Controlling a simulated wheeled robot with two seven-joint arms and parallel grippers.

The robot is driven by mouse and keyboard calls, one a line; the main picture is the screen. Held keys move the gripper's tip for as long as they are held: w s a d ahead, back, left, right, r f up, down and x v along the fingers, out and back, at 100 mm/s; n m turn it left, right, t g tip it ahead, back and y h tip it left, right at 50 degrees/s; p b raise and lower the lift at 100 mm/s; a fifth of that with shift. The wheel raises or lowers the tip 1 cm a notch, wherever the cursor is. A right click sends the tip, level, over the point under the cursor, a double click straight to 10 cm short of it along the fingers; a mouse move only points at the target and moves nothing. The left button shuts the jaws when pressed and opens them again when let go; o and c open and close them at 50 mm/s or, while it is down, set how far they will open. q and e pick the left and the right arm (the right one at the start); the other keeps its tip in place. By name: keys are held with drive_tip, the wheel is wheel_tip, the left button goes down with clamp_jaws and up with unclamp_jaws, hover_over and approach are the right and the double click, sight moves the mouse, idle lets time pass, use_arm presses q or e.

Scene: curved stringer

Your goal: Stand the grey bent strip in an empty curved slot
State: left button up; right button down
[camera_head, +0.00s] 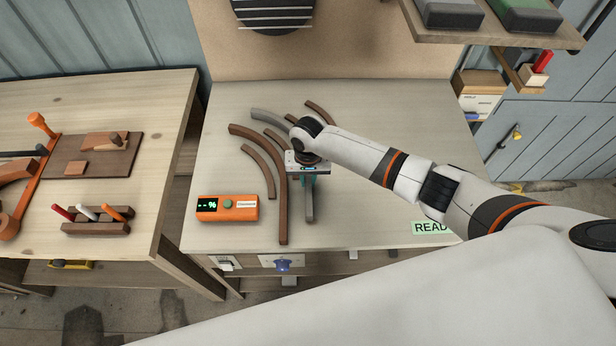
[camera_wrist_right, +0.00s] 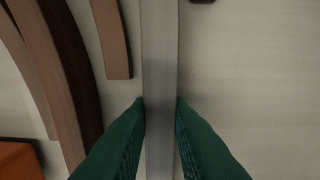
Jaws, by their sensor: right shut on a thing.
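The grey bent strip (camera_head: 309,206) shows below my right gripper in the head view, and a grey curved length (camera_head: 268,116) shows above it. My right gripper (camera_head: 308,178) is over the strip, and its green fingers (camera_wrist_right: 160,108) are shut on its sides in the right wrist view. There the strip (camera_wrist_right: 159,50) runs up the picture between them. Curved brown rails (camera_head: 283,205) lie to its left, with a short one (camera_head: 263,168) further left and another (camera_head: 318,108) behind. The wrist hides part of the strip and rails. I cannot tell whether the strip touches the table. My left gripper is out of view.
An orange device (camera_head: 227,208) with a green display stands on the pale table (camera_head: 370,215), left of the rails. A green label (camera_head: 432,227) lies near the front edge. A wooden bench (camera_head: 150,95) with tools is at left. A shelf (camera_head: 490,32) overhangs at upper right.

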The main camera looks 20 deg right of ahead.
drive_tip(key=shift+f, duration=0.1)
drive_tip(key=c, duration=1.3)
unclamp_jaws()
drive_tip(key=shift+o, duration=0.2)
